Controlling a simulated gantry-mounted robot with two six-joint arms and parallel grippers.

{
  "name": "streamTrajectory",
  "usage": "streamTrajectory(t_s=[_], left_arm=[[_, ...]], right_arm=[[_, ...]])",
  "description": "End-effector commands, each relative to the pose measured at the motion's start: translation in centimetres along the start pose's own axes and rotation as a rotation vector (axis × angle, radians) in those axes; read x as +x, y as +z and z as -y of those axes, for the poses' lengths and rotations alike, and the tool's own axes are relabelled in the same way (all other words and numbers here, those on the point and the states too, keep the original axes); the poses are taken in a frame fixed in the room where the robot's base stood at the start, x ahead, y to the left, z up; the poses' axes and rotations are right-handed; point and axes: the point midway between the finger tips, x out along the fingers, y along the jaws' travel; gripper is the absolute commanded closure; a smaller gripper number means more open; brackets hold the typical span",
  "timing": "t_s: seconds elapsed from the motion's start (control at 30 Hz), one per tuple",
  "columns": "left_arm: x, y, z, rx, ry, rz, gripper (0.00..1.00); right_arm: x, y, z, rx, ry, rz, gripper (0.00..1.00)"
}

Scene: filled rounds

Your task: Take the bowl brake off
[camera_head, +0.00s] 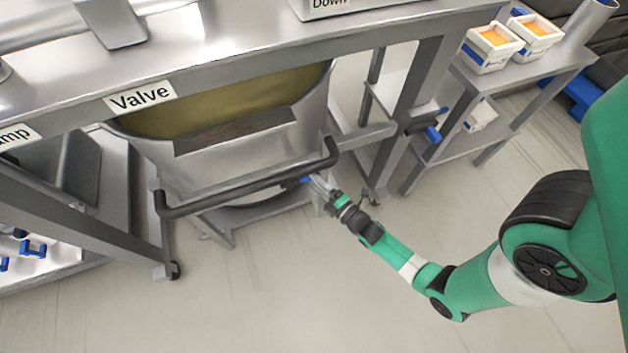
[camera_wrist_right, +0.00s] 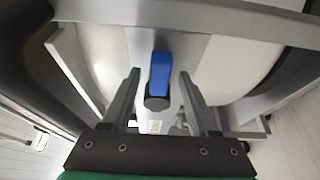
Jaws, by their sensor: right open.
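The bowl brake shows as a blue lever (camera_wrist_right: 160,73) on a dark round pivot in the right wrist view. In the head view a small blue part of it (camera_head: 305,180) shows just under the dark handle bar. My right gripper (camera_wrist_right: 157,78) is open, with one finger on each side of the blue lever and a visible gap to both. In the head view my right gripper (camera_head: 318,184) reaches in from the right beneath the bar. The large metal bowl (camera_head: 230,155) stands behind it under the bench. My left gripper is not in view.
The dark handle bar (camera_head: 245,182) runs across the bowl's front, close above my right gripper. A metal bench with a "Valve" label (camera_head: 140,97) overhangs the bowl. A shelf with white bins (camera_head: 490,52) stands at the right. The floor (camera_head: 290,290) in front is clear.

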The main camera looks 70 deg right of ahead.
Motion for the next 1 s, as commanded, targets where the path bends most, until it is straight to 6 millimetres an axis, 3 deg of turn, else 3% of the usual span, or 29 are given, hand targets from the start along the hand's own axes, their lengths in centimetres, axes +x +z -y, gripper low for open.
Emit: streamTrajectory(t_s=[0.07,0.37,1.0], left_arm=[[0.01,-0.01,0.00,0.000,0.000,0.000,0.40],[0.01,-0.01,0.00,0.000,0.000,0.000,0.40],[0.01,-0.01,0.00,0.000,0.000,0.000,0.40]], right_arm=[[-0.02,0.00,-0.01,0.000,0.000,0.000,0.45],[-0.04,0.01,-0.01,0.000,0.001,0.000,0.99],[-0.05,0.01,-0.01,0.000,0.001,0.000,1.00]])
